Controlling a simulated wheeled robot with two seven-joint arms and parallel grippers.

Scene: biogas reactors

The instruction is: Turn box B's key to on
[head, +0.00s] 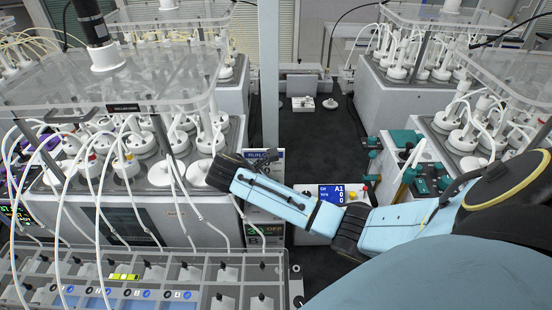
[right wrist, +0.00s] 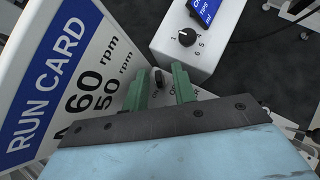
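In the right wrist view my right gripper (right wrist: 160,88) has two green fingers spread apart. A small dark key (right wrist: 158,77) shows between them near the tips, beside a partly hidden "O" label. No grip on the key shows. I cannot tell the exact depth between fingers and key. My left gripper is not in view.
The run card (right wrist: 60,85) stands close on the left of the right wrist view. A white dosing box with a numbered dial (right wrist: 188,37) is just beyond the fingers. Reactors with tubing (head: 110,150) fill the left.

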